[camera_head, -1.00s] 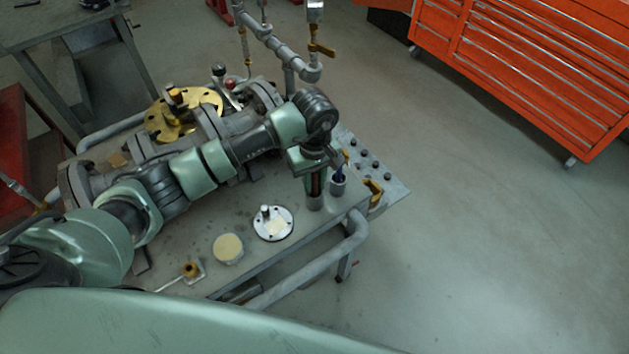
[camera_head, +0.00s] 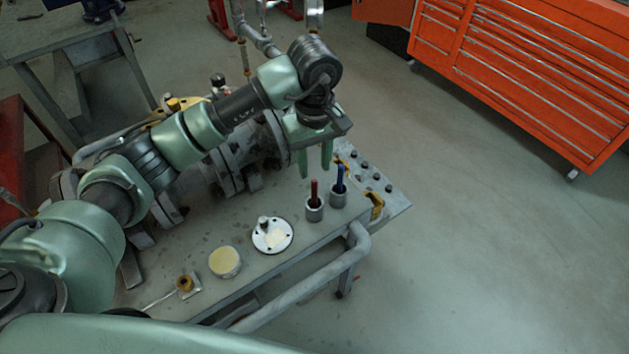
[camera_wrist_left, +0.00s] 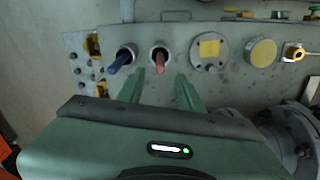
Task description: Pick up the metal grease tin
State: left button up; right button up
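The metal grease tin appears to be the short round tin (camera_head: 225,262) with a pale yellow top, standing upright on the grey bench. It also shows in the wrist view (camera_wrist_left: 263,52), at the upper right. My left gripper (camera_head: 315,170) is over the bench's far right part, above and behind two small cups and well apart from the tin. Its two green fingers are spread with nothing between them, and they also show in the wrist view (camera_wrist_left: 161,88). My right gripper is not in view.
One cup (camera_head: 314,212) holds a red-handled item and another (camera_head: 338,198) a blue one. A round flange plate (camera_head: 272,236) lies between the cups and tin. A small brass fitting (camera_head: 185,284) is left of the tin. Grey piping and valve bodies (camera_head: 240,155) fill the bench's back.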

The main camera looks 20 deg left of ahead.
aim_at(225, 262)
jog(key=u, duration=1.4)
